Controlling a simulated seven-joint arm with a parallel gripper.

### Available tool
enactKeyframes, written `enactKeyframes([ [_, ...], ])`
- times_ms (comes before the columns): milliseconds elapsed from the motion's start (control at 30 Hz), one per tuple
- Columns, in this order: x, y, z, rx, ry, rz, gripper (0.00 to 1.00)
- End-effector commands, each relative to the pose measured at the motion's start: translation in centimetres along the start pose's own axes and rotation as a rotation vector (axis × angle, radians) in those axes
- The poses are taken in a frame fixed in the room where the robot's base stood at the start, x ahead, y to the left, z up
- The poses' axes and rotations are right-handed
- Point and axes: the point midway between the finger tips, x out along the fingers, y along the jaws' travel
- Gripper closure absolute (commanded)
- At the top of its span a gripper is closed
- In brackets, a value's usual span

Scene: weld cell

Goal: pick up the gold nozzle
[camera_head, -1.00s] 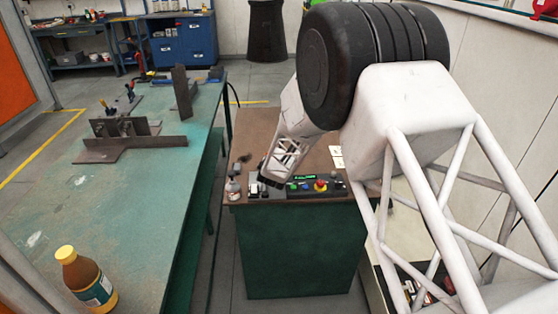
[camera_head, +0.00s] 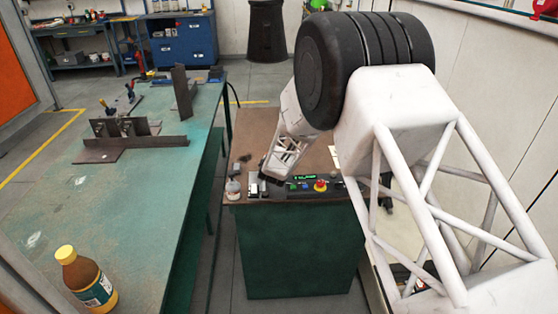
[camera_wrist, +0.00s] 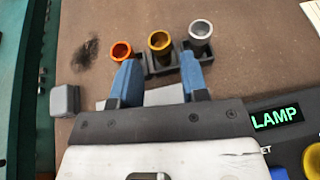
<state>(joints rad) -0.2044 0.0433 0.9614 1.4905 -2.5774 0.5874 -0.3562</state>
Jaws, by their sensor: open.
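The gold nozzle (camera_wrist: 160,43) stands in the middle of a dark holder (camera_wrist: 162,64) in the wrist view, its round open end facing up. An orange-copper nozzle (camera_wrist: 122,51) is to its left and a silver nozzle (camera_wrist: 200,31) to its right. My gripper (camera_wrist: 158,70) has blue fingers spread apart with nothing between them; in the picture the fingertips lie just below the row, on either side of the gold nozzle. Whether they touch the holder I cannot tell. In the head view my arm hides the nozzles.
A control panel with a lit display (camera_wrist: 276,118) and a red button (camera_head: 320,185) lies along the cabinet's front edge. A grey block (camera_wrist: 65,100) sits on the brown top. The green bench (camera_head: 140,205) is to the left.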

Motion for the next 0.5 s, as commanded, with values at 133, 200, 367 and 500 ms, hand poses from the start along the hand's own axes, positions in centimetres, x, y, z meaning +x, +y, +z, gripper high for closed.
enactKeyframes([
  [133,0.1,0.0,0.0,0.000,0.000,0.000,0.59],
  [200,0.3,0.0,0.0,0.000,0.000,0.000,0.59],
  [367,1.2,0.0,-0.1,0.000,0.001,-0.001,0.59],
  [500,2.5,0.0,0.0,0.001,0.000,-0.001,0.59],
])
